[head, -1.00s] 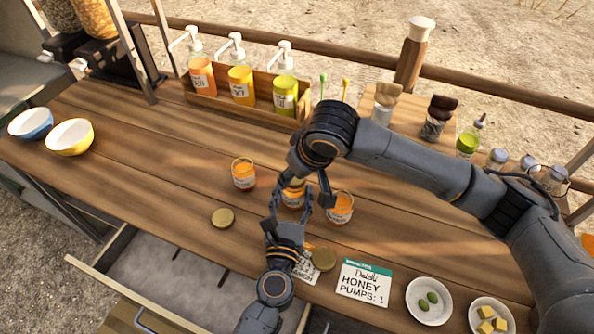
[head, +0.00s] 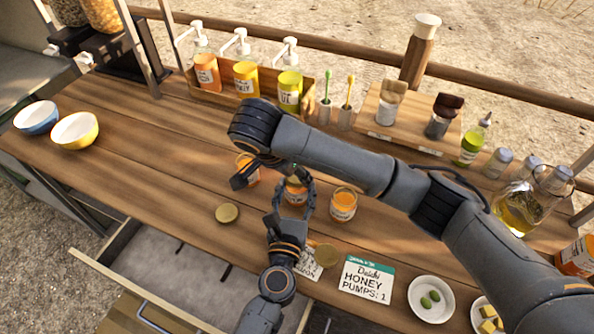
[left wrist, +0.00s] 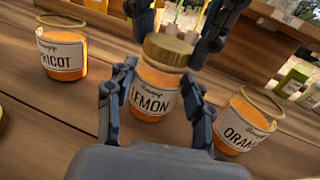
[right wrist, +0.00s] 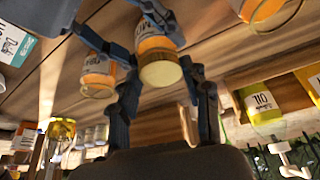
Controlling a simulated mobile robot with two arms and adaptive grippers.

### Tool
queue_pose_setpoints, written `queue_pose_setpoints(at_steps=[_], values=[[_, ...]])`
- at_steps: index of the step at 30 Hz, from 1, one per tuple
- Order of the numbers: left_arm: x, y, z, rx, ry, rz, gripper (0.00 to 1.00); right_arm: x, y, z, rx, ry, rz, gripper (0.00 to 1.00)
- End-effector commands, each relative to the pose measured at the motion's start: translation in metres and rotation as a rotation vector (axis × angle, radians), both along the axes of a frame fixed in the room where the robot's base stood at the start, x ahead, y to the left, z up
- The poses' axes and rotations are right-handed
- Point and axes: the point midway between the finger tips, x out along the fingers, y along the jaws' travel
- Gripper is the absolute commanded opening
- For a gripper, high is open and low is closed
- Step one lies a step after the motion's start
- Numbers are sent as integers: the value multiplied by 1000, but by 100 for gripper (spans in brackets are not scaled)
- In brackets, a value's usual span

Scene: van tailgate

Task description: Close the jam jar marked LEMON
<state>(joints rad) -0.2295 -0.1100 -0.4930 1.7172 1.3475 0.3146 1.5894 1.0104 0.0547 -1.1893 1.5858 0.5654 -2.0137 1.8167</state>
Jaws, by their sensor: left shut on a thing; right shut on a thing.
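The LEMON jar (left wrist: 157,100) is an orange jar with a white label, upright on the table between two other jars. Its gold lid (left wrist: 168,50) sits on top of the mouth; I cannot tell how tightly. My left gripper (left wrist: 158,88) is shut around the jar's body, with a finger on each side. My right gripper (right wrist: 160,70) is shut on the gold lid from above, its fingers on either side of the rim. In the head view the right arm partly covers the jar (head: 295,192).
The APRICOT jar (left wrist: 62,50) and an orange jar (left wrist: 240,122) stand open on either side. Two loose gold lids (head: 227,213) (head: 325,256) lie near the front edge, one beside a HONEY card (head: 366,279). Pump bottles (head: 246,80) stand behind.

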Motion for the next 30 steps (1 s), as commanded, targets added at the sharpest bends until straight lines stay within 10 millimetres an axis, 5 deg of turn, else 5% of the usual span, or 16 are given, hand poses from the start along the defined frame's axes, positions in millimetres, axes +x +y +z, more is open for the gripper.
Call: queue_pose_setpoints(at_steps=[16, 29, 30], values=[[0, -2, 0, 0, 0, -4, 0, 13, 4, 0, -2, -3, -1172, 36], [0, -2, 0, 0, 1, -4, 0, 14, 3, 0, -1, -6, -1315, 36], [0, -2, 0, 0, 1, -4, 0, 14, 3, 0, -1, -6, -1315, 53]])
